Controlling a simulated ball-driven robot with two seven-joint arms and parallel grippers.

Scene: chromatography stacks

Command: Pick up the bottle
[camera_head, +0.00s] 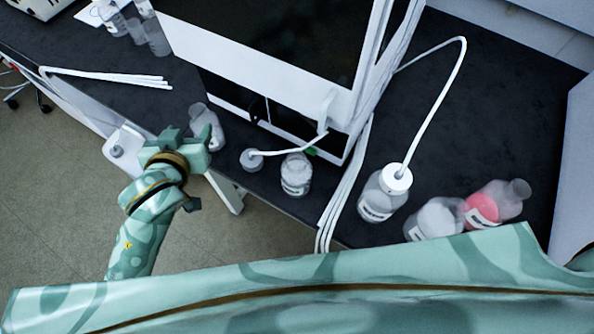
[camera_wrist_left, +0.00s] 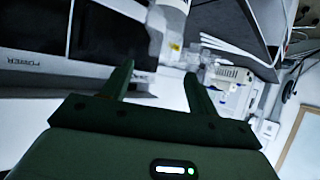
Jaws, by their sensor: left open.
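My left gripper (camera_head: 188,133) is open at the front edge of the dark bench, its fingers pointing toward the bench. A clear bottle (camera_head: 201,112) stands tilted in the picture right by its fingers, partly hidden by one of them; I cannot tell if they touch. In the left wrist view the open gripper (camera_wrist_left: 159,70) shows nothing clearly held between its fingers. Other bottles stand to the right: a clear one with a label (camera_head: 296,175), a larger one with a white cap and tube (camera_head: 382,198), a clear one (camera_head: 435,219) and one with pink liquid (camera_head: 490,203). My right gripper is not seen.
A large white instrument with a dark front (camera_head: 270,40) stands behind the bottles. White tubes (camera_head: 445,90) loop to the caps, and more tubes hang over the front edge (camera_head: 345,190). A small capped container (camera_head: 252,160) stands close right of the gripper. Bench (camera_head: 520,110) at right is bare.

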